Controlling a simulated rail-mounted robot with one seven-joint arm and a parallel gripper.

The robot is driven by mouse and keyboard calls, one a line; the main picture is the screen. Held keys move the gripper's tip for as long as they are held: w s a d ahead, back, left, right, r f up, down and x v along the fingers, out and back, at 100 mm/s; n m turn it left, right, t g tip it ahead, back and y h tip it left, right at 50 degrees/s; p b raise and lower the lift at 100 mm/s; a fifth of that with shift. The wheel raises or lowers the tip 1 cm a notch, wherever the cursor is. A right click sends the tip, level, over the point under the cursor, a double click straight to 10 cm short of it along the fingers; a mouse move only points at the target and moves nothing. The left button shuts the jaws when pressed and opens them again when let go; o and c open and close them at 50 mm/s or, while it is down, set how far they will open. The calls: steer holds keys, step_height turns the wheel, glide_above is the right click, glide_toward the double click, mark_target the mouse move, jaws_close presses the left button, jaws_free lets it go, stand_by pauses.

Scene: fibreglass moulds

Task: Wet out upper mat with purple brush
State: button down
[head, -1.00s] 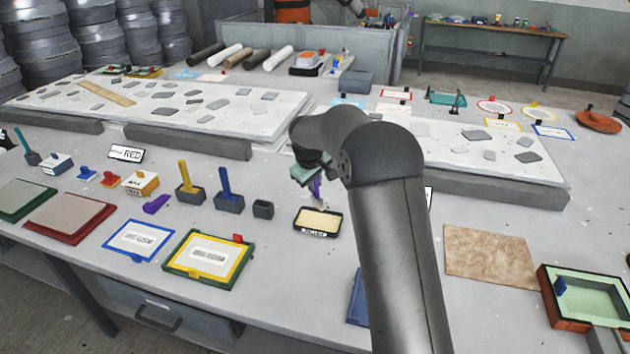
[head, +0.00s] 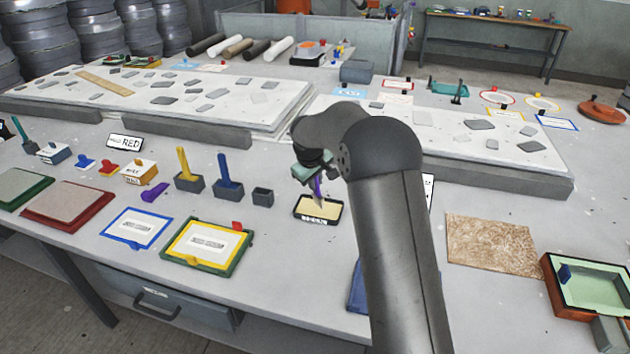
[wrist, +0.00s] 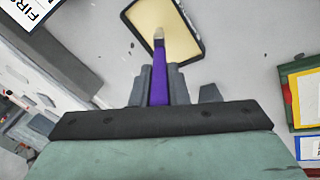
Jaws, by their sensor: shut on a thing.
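My gripper (head: 316,178) is shut on the handle of the purple brush (head: 318,187). In the wrist view the purple handle (wrist: 159,82) stands between the two dark fingers, with its pale bristle end pointing away from me. The bristles are over the shallow black tray of cream liquid (head: 318,208); I cannot tell whether they touch the liquid. The tray also shows in the wrist view (wrist: 187,52). A brown fibrous mat (head: 492,246) lies flat to the right. I cannot tell which sheet is the upper mat.
Blue (head: 229,180) and yellow (head: 187,172) tools stand in dark holders left of the tray, beside an empty holder (head: 263,197). A yellow-and-green frame (head: 206,245) lies at the front. An orange-walled mould (head: 596,285) is at the far right. White slabs lie behind.

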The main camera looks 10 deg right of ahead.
steer(key=shift+f+b, duration=0.45)
steer(key=shift+f, duration=0.15)
stand_by(1.5)
steer(key=shift+r+p, duration=2.2)
steer(key=shift+r, duration=1.4)
